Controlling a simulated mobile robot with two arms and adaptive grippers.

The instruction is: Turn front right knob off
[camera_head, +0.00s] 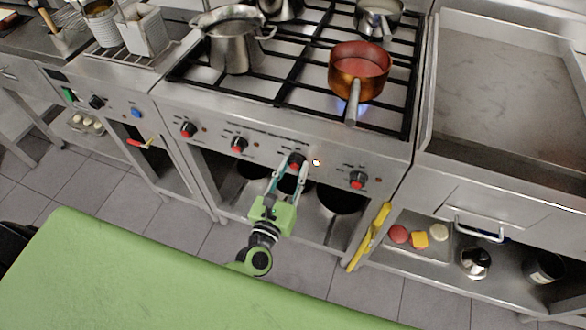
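The stove front (270,140) carries a row of black and red knobs. The rightmost knob (358,180) is untouched. The third knob from the left (296,160) has a lit indicator light (316,162) beside it. My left gripper (292,168) has its two fingers apart, with the tips on either side of this third knob. I cannot tell whether the fingers press on it. A blue flame (366,108) shows under the copper pan (358,70) on the front right burner. My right gripper is not in view.
Pots sit on the shelf below. A yellow object (369,236) stands at the lower right of the stove. Fryer baskets (142,36) are at the left.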

